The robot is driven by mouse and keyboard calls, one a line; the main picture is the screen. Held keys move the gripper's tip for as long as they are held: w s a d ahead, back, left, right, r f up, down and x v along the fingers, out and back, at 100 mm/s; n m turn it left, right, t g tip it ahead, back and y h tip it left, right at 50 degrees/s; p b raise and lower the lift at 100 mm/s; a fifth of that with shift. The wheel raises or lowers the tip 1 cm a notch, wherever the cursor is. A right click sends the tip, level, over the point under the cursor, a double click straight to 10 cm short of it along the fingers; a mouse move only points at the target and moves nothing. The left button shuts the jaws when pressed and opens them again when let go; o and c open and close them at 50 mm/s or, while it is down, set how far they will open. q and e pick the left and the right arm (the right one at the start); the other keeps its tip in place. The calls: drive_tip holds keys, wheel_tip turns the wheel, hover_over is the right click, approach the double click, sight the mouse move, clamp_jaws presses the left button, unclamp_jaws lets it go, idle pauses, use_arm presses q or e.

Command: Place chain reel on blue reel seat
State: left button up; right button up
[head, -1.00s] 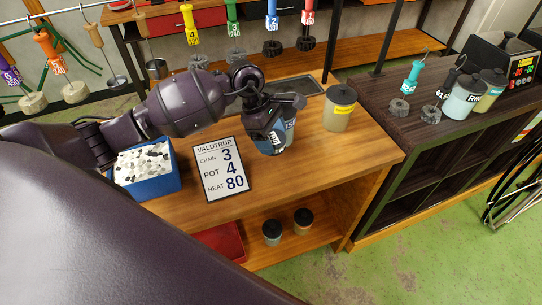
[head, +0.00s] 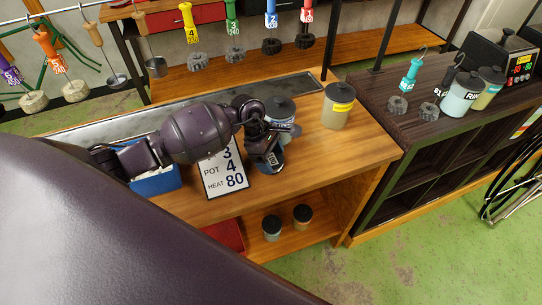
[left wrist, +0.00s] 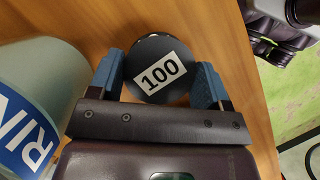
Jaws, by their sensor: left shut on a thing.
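My left gripper (left wrist: 158,85) is shut on a dark round piece (left wrist: 150,52) with a white label reading 100, which sits between its blue fingers. In the head view the same gripper (head: 268,150) is over the wooden workbench, just in front of the rinse jar (head: 280,108). Whether the piece touches the bench is hidden. I cannot make out a blue reel seat. My right gripper is not in view.
A yellow-labelled jar (head: 338,106) stands right of the gripper. A card reading 3, 4, 80 (head: 224,177) and a blue box (head: 155,182) lie left. The bench's right front is clear.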

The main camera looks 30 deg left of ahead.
use_arm(q)
drive_tip(key=shift+f, duration=0.1)
drive_tip(key=o, duration=1.2)
